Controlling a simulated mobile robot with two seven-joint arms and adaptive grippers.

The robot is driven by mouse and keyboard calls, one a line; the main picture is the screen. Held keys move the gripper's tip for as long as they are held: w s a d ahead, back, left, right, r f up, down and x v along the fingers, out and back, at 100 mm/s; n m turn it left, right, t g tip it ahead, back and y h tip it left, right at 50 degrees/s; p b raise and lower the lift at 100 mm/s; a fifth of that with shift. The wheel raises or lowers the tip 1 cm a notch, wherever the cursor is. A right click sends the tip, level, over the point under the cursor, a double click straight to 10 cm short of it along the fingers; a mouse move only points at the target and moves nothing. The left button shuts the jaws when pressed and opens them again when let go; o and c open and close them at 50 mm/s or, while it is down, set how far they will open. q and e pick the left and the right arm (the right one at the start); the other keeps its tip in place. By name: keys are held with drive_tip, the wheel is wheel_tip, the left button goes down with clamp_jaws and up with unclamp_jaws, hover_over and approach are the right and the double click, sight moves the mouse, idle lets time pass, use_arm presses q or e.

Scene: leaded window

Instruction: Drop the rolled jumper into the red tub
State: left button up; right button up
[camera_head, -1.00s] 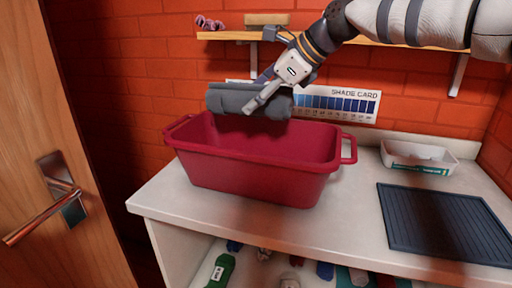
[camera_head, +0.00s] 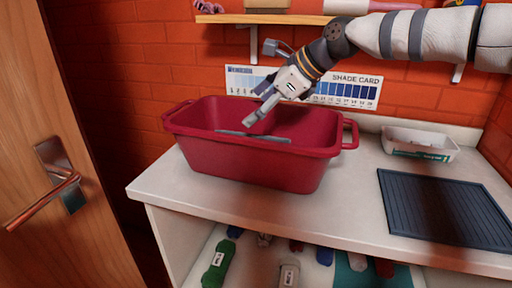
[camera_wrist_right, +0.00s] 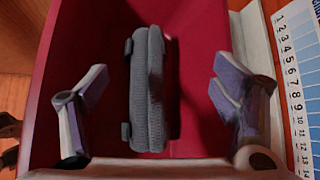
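The rolled jumper (camera_head: 254,136) is grey and lies inside the red tub (camera_head: 240,166); in the head view only its top shows above the near rim. In the right wrist view the jumper (camera_wrist_right: 147,90) lies lengthwise between the tub's red walls (camera_wrist_right: 95,40), with a dark shadow beside it. My right gripper (camera_head: 257,113) is over the tub, pointing down and left. In the wrist view its two fingers (camera_wrist_right: 160,82) are spread wide, clear of the jumper on both sides. My left gripper is not in view.
The tub stands on a pale counter (camera_head: 330,215). To its right are a white tray (camera_head: 420,145) and a dark ribbed mat (camera_head: 445,208). A shade card (camera_head: 345,92) and a wooden shelf (camera_head: 225,19) are on the brick wall. A door (camera_head: 40,120) is at left.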

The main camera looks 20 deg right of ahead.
drive_tip(key=shift+f, duration=0.1)
drive_tip(key=v, duration=1.2)
